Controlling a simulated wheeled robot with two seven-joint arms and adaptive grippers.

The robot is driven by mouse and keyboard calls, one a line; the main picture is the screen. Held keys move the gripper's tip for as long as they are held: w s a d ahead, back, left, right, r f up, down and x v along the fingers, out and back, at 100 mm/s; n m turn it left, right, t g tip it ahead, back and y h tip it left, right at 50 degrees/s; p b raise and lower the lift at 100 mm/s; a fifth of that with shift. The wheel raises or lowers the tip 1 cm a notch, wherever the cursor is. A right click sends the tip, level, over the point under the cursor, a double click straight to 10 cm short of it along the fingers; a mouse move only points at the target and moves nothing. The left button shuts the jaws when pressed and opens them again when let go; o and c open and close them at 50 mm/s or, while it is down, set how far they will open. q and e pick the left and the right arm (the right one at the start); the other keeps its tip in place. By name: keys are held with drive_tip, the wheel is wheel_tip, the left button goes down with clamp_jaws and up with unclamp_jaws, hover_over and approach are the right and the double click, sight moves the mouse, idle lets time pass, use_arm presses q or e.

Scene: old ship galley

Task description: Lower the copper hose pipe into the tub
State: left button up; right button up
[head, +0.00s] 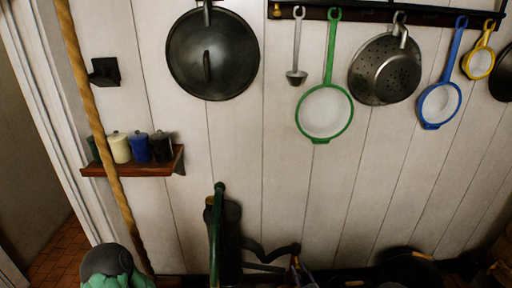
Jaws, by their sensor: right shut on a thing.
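My right gripper (298,272) shows only in part at the bottom edge of the head view, right of centre. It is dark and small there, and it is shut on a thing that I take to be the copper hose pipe. The pipe itself cannot be made out clearly, as the picture's lower edge cuts off this area. I cannot make out the tub. My left gripper is not in view.
A green upright bar (216,235) stands before the wall beside dark shapes. A wooden shelf (131,170) with several canisters is on the left, behind a rope (88,105). A black pan lid (211,55), a green-rimmed strainer (324,112) and a colander (384,72) hang above.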

wheel_tip(320, 180, down, 20)
drive_tip(key=shift+r, duration=0.15)
idle(0.4)
drive_tip(key=o, duration=1.2)
drive_tip(key=shift+p+v, duration=1.2)
drive_tip(key=shift+v, duration=4.3)
